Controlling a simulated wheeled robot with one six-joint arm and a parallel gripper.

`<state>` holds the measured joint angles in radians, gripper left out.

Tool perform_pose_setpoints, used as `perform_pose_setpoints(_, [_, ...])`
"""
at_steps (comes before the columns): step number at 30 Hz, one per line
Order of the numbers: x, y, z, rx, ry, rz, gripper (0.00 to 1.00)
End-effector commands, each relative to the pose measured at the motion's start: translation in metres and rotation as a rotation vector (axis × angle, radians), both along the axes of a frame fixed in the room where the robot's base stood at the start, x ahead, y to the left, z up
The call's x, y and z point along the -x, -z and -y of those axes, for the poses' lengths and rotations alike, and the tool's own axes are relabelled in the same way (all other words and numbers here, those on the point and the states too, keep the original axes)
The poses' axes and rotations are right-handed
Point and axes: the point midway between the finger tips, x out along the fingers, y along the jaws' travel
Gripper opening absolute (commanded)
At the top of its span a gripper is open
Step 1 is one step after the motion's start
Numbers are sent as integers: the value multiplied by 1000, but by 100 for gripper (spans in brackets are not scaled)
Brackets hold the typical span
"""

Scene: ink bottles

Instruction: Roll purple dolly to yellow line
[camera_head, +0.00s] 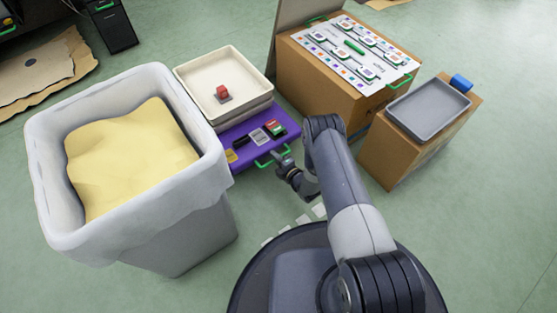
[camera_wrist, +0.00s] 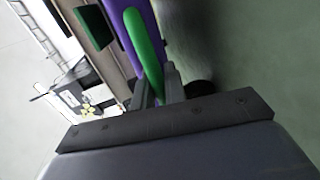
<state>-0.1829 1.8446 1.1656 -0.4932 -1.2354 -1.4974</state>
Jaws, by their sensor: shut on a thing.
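The purple dolly (camera_head: 240,165) is low on the floor, between the large bin and the cardboard boxes. A green handle (camera_head: 266,163) is on its near edge. My gripper (camera_head: 279,160) is at this handle. In the wrist view, the green handle (camera_wrist: 145,45) runs between the fingers of my gripper (camera_wrist: 157,88), which is shut on it. The purple edge (camera_wrist: 118,40) of the dolly shows beside it. Cream trays (camera_head: 203,95) with a small red-topped item (camera_head: 222,91) are stacked at the dolly's far part. I see no yellow line on the floor.
A grey bin (camera_head: 190,235) with a white liner and yellow contents stands close at left. A cardboard box (camera_head: 315,85) with a printed sheet is behind; another box (camera_head: 385,160) bears a grey tray (camera_head: 428,108) at right. Pale pieces (camera_head: 318,211) lie on the floor near my base.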

Motion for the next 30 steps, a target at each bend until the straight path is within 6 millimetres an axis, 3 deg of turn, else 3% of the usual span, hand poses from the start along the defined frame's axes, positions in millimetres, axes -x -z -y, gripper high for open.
perform_pose_setpoints(1, [-12, -6, -10, 1, -12, 25, 0])
perform_pose_setpoints(15, [-14, -5, -11, 1, -13, 24, 0])
perform_pose_setpoints(16, [-14, -5, -11, 1, -13, 24, 14])
perform_pose_setpoints(21, [-14, -5, -11, 3, -14, 24, 28])
perform_pose_setpoints(30, [-12, -8, -10, 1, -15, 26, 29])
